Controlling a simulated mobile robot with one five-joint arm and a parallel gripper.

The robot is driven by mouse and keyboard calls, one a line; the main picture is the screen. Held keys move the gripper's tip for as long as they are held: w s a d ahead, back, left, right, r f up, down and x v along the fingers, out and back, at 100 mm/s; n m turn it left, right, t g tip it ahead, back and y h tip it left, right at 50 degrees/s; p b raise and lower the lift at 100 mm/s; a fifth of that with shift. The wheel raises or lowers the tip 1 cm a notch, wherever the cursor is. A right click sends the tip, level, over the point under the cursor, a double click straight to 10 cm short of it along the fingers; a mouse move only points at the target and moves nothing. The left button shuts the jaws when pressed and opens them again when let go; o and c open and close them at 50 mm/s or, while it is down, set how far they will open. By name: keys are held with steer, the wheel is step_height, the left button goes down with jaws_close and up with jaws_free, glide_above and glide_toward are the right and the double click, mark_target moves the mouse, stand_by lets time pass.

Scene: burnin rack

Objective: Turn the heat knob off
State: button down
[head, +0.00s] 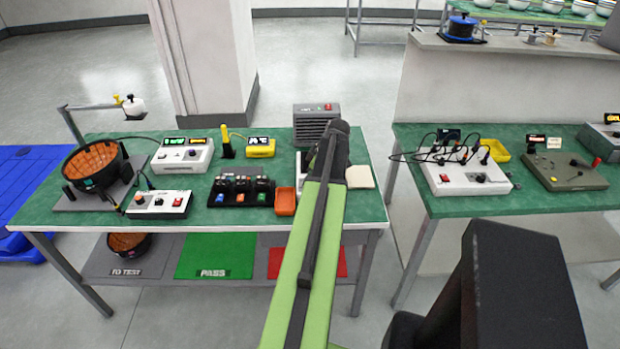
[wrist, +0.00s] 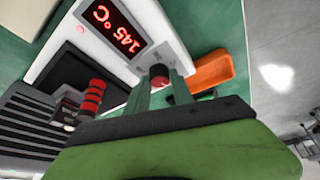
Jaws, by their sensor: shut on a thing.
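The heat knob (wrist: 159,70) is a small dark and red knob on a white heater unit (wrist: 68,48). The unit's display (wrist: 112,26) reads 145 °C in red. In the wrist view my gripper (wrist: 160,84) has its two green fingers at the knob, one on each side, shut on it. In the head view my gripper end (head: 335,140) is over the right part of the left bench, and my arm hides most of the unit and the knob.
An orange tray (wrist: 212,72) lies close beside the unit. A grey vented box (head: 316,128) stands behind. Several instruments fill the green bench (head: 350,215) to the left. Another bench (head: 440,215) is at right.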

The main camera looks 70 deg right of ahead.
steer(key=shift+d+n+y, duration=0.1)
steer(key=shift+n+y, duration=0.3)
steer(key=shift+n, duration=0.6)
steer(key=c, duration=1.1)
jaws_free()
steer(key=p+v, duration=1.6)
steer(key=v, duration=0.1)
steer(key=shift+r, duration=0.2)
